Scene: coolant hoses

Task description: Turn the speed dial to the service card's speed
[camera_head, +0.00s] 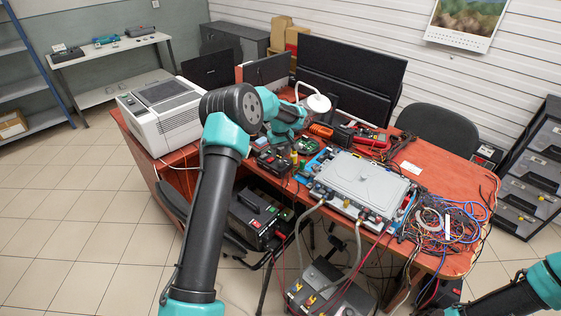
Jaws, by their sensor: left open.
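My left arm reaches over the red-brown table, and its teal wrist (284,120) is above the back middle part. My left gripper is just beyond the wrist; it is open, but its fingers are small and partly hidden by the arm. A small white card (410,167) lies on the table right of a grey lidded unit (365,181); I cannot read it or tell whether it is the service card. I cannot make out the speed dial. Of my right arm only a teal and black link shows in the lower right corner; its gripper is out of view.
Grey hoses run from the unit's front edge down to a dark box (322,287). Tangled wires (447,222) cover the table's right end. A white printer-like machine (162,116) stands at the left end. Monitors (350,75) stand behind. A red meter (371,138) lies behind the unit.

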